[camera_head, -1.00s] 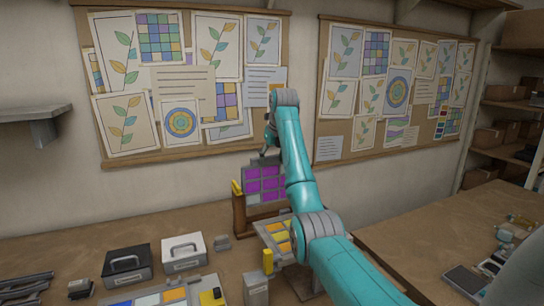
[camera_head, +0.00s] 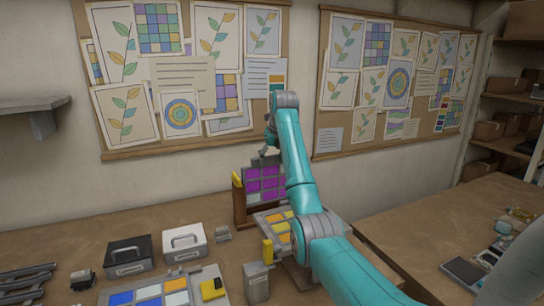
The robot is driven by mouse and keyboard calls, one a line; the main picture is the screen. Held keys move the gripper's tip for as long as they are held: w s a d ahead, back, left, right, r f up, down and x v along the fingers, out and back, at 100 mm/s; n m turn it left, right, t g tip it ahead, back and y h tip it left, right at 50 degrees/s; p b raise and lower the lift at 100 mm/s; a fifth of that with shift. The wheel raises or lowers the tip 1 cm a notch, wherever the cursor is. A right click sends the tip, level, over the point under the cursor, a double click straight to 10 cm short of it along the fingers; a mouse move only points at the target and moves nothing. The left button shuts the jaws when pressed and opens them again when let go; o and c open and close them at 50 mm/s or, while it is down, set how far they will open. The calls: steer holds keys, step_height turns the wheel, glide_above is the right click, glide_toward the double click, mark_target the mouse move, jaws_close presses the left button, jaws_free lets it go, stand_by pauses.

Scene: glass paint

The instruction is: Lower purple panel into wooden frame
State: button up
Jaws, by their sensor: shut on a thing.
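The purple panel (camera_head: 262,178) is a grey-edged plate with rows of purple squares. It stands roughly upright in or just in front of the wooden frame (camera_head: 239,206), whose brown post shows at the panel's left. My gripper (camera_head: 265,158) is at the panel's top edge and shut on it. My teal arm hides the panel's right side and the frame's right post. I cannot tell whether the panel's lower edge is fully seated in the frame.
A panel with yellow and orange squares (camera_head: 272,222) lies in front of the frame. A black box (camera_head: 129,258), a white box (camera_head: 184,242) and a tray of coloured tiles (camera_head: 150,296) are on the bench at left. Bare bench (camera_head: 90,232) lies behind the boxes.

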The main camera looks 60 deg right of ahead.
mark_target(271, 178)
steer(key=shift+f, duration=2.85)
steer(key=o, duration=1.3)
steer(key=shift+o, duration=0.2)
steer(key=shift+f, duration=0.1)
steer(key=shift+r, duration=3.5)
